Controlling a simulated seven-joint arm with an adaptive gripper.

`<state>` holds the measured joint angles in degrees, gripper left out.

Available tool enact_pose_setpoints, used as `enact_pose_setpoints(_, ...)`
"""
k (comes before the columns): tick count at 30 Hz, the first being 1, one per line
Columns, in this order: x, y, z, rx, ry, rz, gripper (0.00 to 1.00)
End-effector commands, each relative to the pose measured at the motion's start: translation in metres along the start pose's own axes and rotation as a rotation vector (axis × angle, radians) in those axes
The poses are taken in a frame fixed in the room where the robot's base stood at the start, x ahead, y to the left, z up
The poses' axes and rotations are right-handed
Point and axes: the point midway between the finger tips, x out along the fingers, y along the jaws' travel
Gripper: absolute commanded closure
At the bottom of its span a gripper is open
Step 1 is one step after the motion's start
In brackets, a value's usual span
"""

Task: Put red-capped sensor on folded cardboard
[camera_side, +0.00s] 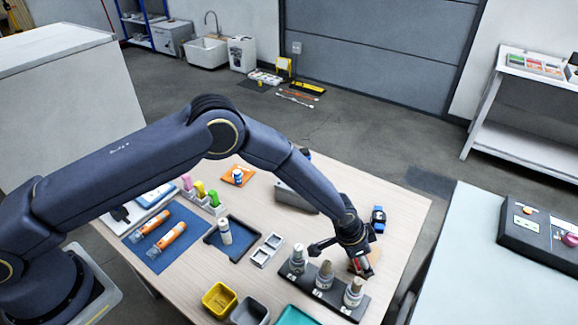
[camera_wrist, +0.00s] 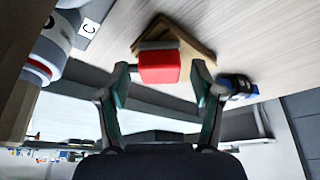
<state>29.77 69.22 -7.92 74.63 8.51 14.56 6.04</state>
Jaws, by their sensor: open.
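The red-capped sensor (camera_wrist: 158,67) shows its red cap and a grey part behind it in the wrist view. It also shows in the side view (camera_side: 362,264), partly hidden under my gripper. The folded brown cardboard (camera_wrist: 192,36) lies behind the sensor in the wrist view; its edge shows beside the sensor in the side view (camera_side: 375,254). The sensor overlaps the cardboard and appears to lie on it, though the contact is hidden. My gripper (camera_wrist: 163,84) is open, with one finger on each side of the red cap and visible gaps between.
A dark rack (camera_side: 335,300) with grey-topped bottles stands just left of my gripper. A blue and black device (camera_side: 378,218) lies behind it, near the table's right edge. A grey box (camera_side: 294,196), yellow bin (camera_side: 219,299) and blue mat (camera_side: 155,246) are farther left.

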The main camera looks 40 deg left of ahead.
Motion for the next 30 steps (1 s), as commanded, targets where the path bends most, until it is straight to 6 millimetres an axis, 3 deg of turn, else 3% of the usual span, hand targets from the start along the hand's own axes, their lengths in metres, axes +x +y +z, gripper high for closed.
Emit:
enact_pose_setpoints(12,-0.089,-0.001,0.0,-0.001,0.002,-0.001,0.34)
enact_pose_setpoints(20,-0.123,-0.005,-0.001,-0.008,0.003,-0.008,0.34)
enact_pose_setpoints(23,-0.16,-0.024,-0.003,-0.038,0.011,-0.038,0.34)
enact_pose_setpoints(26,-0.224,-0.053,0.005,-0.101,0.017,-0.091,0.34)
enact_pose_setpoints(30,-0.329,-0.088,0.045,-0.227,0.023,-0.176,0.34)
